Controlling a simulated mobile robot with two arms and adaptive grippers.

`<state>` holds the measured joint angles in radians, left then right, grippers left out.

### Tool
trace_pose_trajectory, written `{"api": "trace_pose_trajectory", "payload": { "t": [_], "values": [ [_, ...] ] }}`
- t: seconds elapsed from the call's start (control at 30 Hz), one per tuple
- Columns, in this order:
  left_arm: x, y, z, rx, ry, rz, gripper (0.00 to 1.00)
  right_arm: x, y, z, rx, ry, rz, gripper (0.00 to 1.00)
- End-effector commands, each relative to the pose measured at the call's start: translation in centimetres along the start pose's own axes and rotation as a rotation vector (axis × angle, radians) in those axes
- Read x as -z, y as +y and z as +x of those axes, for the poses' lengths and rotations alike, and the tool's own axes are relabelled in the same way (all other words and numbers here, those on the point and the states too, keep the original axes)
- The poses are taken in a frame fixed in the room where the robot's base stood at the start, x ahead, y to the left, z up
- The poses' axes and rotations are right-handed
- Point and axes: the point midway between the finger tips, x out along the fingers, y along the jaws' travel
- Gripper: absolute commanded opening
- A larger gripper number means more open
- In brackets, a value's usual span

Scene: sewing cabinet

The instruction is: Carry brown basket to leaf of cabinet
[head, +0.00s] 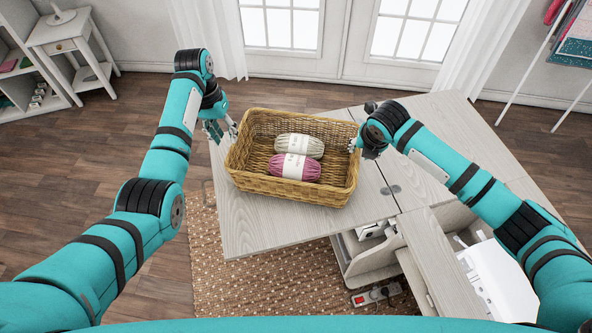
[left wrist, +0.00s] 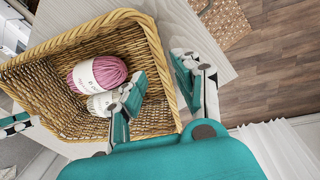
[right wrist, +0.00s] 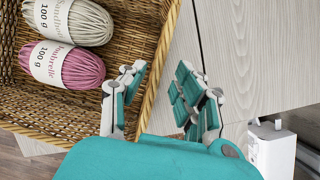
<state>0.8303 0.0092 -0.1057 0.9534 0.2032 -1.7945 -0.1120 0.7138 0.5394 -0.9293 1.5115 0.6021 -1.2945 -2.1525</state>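The brown wicker basket (head: 288,190) stands upright on the pale wood leaf (head: 262,232) of the cabinet, with a cream and a pink yarn ball inside. My left gripper (head: 224,130) is at its left end. In the left wrist view, the open fingers (left wrist: 158,85) straddle the rim (left wrist: 157,55), one inside and one outside, with a gap. My right gripper (head: 356,144) is at the right end. In the right wrist view, its fingers (right wrist: 158,92) are also spread on either side of the rim, apart from it. Basket contact with the leaf is hidden from above.
The cabinet top (head: 450,135) continues to the right. An open compartment and a white sewing machine (head: 497,283) are at the lower right. A woven rug (head: 290,285) lies below. A small white side table (head: 75,45) stands at the far left.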

Motion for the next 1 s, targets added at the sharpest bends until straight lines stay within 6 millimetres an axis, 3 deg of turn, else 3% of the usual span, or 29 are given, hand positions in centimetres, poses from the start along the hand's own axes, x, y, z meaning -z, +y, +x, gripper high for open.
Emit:
{"api": "trace_pose_trajectory", "payload": {
  "t": [0.1,0.3,1.0],
  "values": [
    [0.0,0.0,0.0,0.000,0.000,0.000,0.31,-0.1,0.0,-2.5,-0.001,-0.004,-0.001,0.31],
    [0.0,0.0,0.0,0.000,0.000,0.000,0.31,-0.1,0.0,-4.7,-0.001,-0.001,0.001,0.31],
    [0.0,0.0,0.0,0.000,0.000,0.000,0.31,0.0,0.0,-5.1,0.000,0.000,0.000,0.31]
  ]
}}
